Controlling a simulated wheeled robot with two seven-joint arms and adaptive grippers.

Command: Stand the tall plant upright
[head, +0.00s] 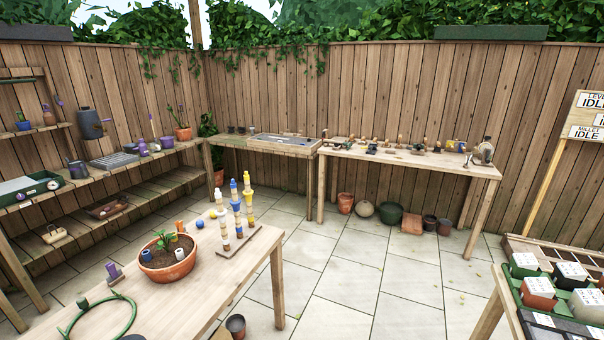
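I cannot tell for sure which plant is the tall one, and I see no plant plainly lying on its side. A leafy plant (208,130) stands in the back left corner, partly hidden by the bench and shelf. A thin-stemmed plant in a terracotta pot (184,133) stands upright on the left shelf. On the near table, a wide terracotta bowl (168,266) holds a low green plant (165,240) and several small cylinders. Neither of my grippers is in view.
The near wooden table (225,282) also carries a rack of coloured stacked pegs (248,240) and a green hoop (68,325). A long bench (470,168) runs along the back fence. Trays (540,287) fill the right table. Paved floor (345,270) between is mostly clear.

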